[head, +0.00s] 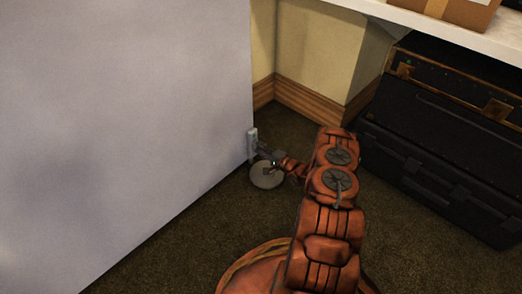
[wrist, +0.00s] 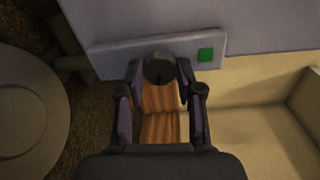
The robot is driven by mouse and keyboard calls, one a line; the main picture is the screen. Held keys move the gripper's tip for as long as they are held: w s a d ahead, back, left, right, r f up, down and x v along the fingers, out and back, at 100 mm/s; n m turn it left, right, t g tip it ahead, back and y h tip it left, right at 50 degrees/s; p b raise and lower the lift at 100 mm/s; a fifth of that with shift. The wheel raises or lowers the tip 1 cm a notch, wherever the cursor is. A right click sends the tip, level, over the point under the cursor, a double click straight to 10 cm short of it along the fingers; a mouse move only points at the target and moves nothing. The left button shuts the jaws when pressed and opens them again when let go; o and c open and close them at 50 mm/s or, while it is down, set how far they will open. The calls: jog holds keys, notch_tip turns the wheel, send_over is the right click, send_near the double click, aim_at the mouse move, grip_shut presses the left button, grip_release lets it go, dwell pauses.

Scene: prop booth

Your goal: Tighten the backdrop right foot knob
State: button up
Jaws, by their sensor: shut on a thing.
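The backdrop (head: 125,120) is a large pale upright panel filling the left of the head view. A light grey bracket (head: 252,143) sits low at its right edge; in the wrist view it is a grey bar (wrist: 120,58) with a green square (wrist: 206,54). The foot knob (wrist: 159,69) is a dark round piece in front of that bar. My gripper (wrist: 161,74) is shut on the knob, one finger on each side. In the head view my gripper (head: 264,152) reaches the bracket, and the knob cannot be made out there.
A pale round disc (head: 267,175) lies on the dark carpet (head: 190,235) below my gripper. Black cases (head: 440,150) stand at the right beneath a white shelf (head: 455,33) bearing a cardboard box (head: 450,10). Wooden skirting (head: 310,104) runs along the cream wall behind.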

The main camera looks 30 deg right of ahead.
jog(key=shift+a+m, duration=0.15)
jog(key=shift+m, duration=0.45)
jog(key=shift+w, duration=0.1)
jog(key=o, duration=1.2)
jog(key=shift+m, duration=0.3)
jog(key=shift+c, duration=0.2)
jog(key=v, duration=1.2)
